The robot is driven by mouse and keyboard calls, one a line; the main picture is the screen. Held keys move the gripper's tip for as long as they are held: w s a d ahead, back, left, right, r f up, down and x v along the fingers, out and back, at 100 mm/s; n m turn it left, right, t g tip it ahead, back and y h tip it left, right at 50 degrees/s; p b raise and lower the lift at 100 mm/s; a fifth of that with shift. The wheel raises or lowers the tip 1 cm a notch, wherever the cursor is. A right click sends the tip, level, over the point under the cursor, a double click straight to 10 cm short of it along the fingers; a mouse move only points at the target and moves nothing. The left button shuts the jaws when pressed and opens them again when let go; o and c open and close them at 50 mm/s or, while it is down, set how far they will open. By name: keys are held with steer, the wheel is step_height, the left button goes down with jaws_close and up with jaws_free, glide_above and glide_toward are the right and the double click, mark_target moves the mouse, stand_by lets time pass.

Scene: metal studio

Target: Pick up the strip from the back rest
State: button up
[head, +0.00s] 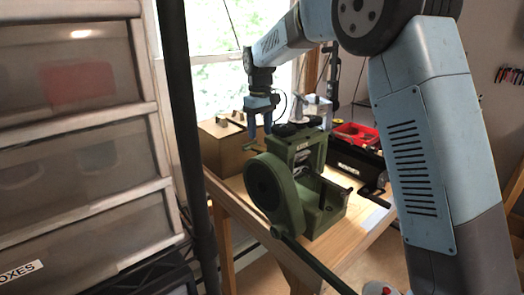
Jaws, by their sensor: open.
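A green rolling mill (272,188) with a large round side wheel stands on the wooden bench (240,196) in the head view. My gripper (259,134) hangs fingers down behind the mill's upper left side, in front of the window. Its two fingers are apart and nothing shows between them. A pale shiny part shows in the mill's opening, but I cannot tell whether it is a roller or the strip. The back rest is hidden behind the mill or too small to make out, and I cannot pick out the strip for certain.
A wooden box (222,150) stands left of the mill. A black toolbox (352,162) with a red tray (355,134) stands right of it. A long dark handle (312,262) juts toward the front. White drawers (80,150) and a dark post (186,130) fill the left.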

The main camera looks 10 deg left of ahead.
mark_target(262, 149)
steer(key=shift+d+f, duration=0.15)
steer(key=shift+f, duration=1.25)
steer(key=shift+d+f, duration=0.15)
steer(key=shift+f, duration=1.2)
steer(key=shift+s, duration=0.1)
steer(key=shift+c, duration=0.2)
jaws_close()
